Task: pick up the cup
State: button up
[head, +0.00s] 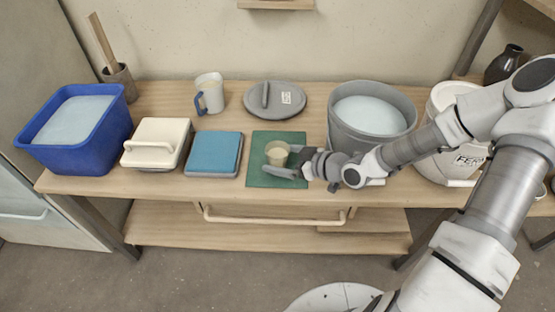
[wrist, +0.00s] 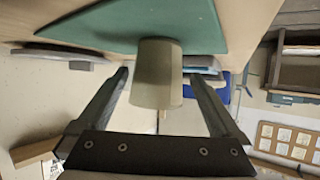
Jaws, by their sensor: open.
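A small beige cup (head: 277,153) stands upright on a green mat (head: 262,181) near the front of the wooden bench. My gripper (head: 284,161) reaches in from the right, low over the mat, with its fingers open on either side of the cup. In the wrist view the cup (wrist: 157,72) shows between the two open fingertips (wrist: 158,77), with a gap visible on each side. The mat (wrist: 205,25) shows there too. The cup's far side is hidden.
A grey bucket (head: 337,125) stands right behind my gripper, and a white bucket (head: 438,160) stands further right, partly behind my arm. Left are a blue tile-like lid (head: 214,152), a cream lidded box (head: 158,132) and a blue tub (head: 105,140).

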jog(key=b+x, duration=0.1)
jog(key=x, duration=0.4)
jog(key=shift+w+d+r+b, duration=0.1)
jog(key=shift+b, duration=0.3)
jog(key=c, duration=1.4)
jog(key=shift+r, duration=0.1)
notch_tip(320, 180, up, 10)
jog(key=p, duration=0.4)
